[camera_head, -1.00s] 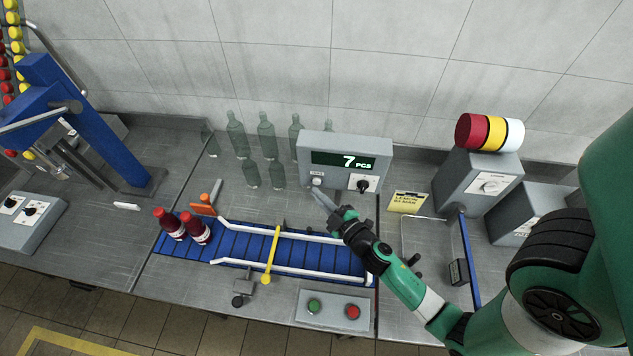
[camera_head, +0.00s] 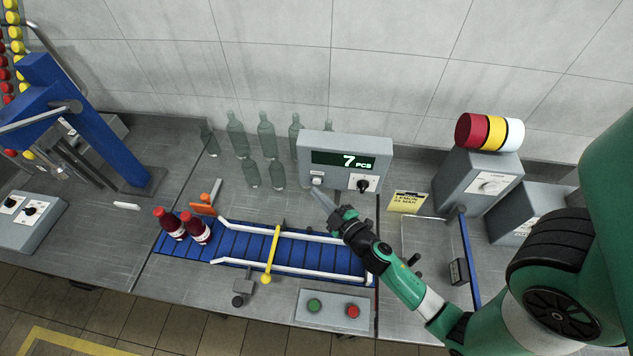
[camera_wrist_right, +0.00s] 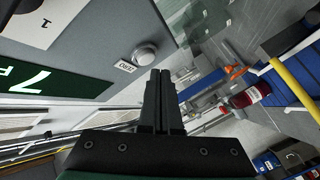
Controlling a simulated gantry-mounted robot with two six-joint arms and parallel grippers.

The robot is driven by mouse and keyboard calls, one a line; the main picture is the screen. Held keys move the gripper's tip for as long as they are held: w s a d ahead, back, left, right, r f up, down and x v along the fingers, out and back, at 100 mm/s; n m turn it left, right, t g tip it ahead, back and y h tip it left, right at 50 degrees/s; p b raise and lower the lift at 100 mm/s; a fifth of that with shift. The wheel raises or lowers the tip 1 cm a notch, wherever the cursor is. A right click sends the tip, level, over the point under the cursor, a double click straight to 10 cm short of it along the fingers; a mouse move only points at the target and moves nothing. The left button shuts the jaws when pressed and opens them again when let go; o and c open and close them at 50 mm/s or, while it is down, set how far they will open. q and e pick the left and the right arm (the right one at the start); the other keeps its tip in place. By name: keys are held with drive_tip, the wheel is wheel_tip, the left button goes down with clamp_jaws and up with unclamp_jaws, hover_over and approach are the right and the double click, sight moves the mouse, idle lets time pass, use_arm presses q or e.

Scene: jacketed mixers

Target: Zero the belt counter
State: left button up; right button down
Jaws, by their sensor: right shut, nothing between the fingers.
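The belt counter (camera_head: 344,147) is a grey box behind the belt, and its green display reads 7 PCS. A small white button (camera_head: 317,181) sits at its lower left. In the right wrist view this round button (camera_wrist_right: 145,55) has a label beside it that appears to read ZERO. A black knob (camera_head: 363,185) is at the counter's lower right. My right gripper (camera_head: 320,195) is shut and empty, its fingertips just below and in front of the button. In the right wrist view the shut fingers (camera_wrist_right: 160,80) point close to the button; contact cannot be told. My left gripper is out of view.
The blue belt (camera_head: 240,246) carries two red bottles (camera_head: 183,226) at its left end, with a yellow bar (camera_head: 271,254) across it. Several clear bottles (camera_head: 265,137) stand left of the counter. A box with green and red buttons (camera_head: 334,310) is in front.

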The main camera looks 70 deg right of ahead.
drive_tip(key=shift+d, duration=0.1)
idle(0.5)
drive_tip(key=shift+w+d+p, duration=0.1)
drive_tip(key=shift+d+p, duration=0.2)
drive_tip(key=shift+d, duration=0.05)
drive_tip(key=shift+d+p, duration=0.3)
drive_tip(key=shift+d, duration=0.1)
idle(0.6)
drive_tip(key=shift+a, duration=0.1)
drive_tip(key=shift+a+b, duration=0.6)
drive_tip(key=shift+a, duration=0.1)
